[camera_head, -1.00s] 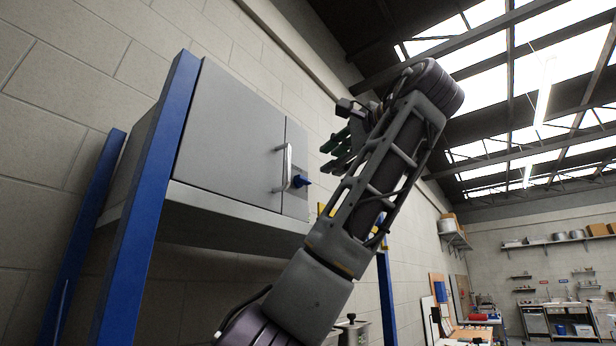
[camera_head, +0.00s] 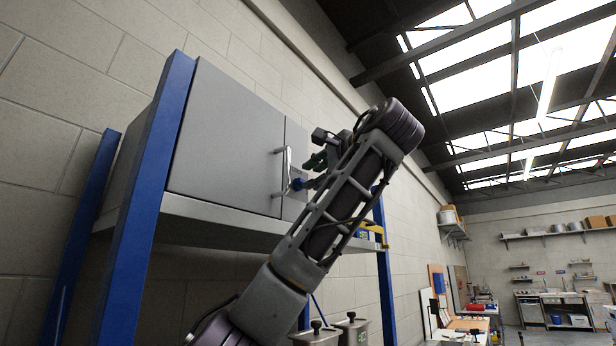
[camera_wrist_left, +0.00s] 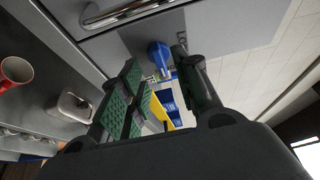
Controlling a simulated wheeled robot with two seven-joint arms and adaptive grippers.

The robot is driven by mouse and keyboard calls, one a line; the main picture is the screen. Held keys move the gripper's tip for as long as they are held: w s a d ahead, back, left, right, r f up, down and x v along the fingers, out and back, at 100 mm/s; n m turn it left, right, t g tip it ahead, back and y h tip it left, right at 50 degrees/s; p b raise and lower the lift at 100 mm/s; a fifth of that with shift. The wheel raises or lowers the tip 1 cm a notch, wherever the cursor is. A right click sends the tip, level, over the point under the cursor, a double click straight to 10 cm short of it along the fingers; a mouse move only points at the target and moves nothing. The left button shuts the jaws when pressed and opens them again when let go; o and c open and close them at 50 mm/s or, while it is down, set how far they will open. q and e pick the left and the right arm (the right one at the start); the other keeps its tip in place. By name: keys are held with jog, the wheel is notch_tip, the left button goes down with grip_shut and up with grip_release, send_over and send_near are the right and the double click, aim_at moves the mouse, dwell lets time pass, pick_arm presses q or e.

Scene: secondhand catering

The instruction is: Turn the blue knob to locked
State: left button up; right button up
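The blue knob (camera_head: 298,184) sits on the narrow right panel of a grey cabinet (camera_head: 225,140), just right of the bar handle (camera_head: 282,172). In the left wrist view the knob (camera_wrist_left: 160,54) shows between the tips of my left gripper's fingers, which are apart. My left gripper (camera_head: 316,165) is in front of the panel, close to the knob. I cannot tell whether a finger touches the knob. The handle (camera_wrist_left: 130,12) is also near the fingers in the wrist view. My right gripper is not in view.
Blue posts (camera_head: 150,200) carry the shelf (camera_head: 215,222) under the cabinet. A yellow and blue item (camera_head: 368,234) is right of my arm. Below are metal containers (camera_head: 352,328); the wrist view shows a red mug (camera_wrist_left: 16,72). Open room lies to the right.

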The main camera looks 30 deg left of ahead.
pick_arm(q)
jog(key=shift+p+x, duration=1.15)
jog(key=shift+x, duration=0.95)
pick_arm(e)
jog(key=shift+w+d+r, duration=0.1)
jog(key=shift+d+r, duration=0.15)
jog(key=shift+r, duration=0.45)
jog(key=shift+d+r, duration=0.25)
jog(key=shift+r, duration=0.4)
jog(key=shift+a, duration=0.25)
pick_arm(q)
jog(key=shift+c, duration=0.7)
grip_shut()
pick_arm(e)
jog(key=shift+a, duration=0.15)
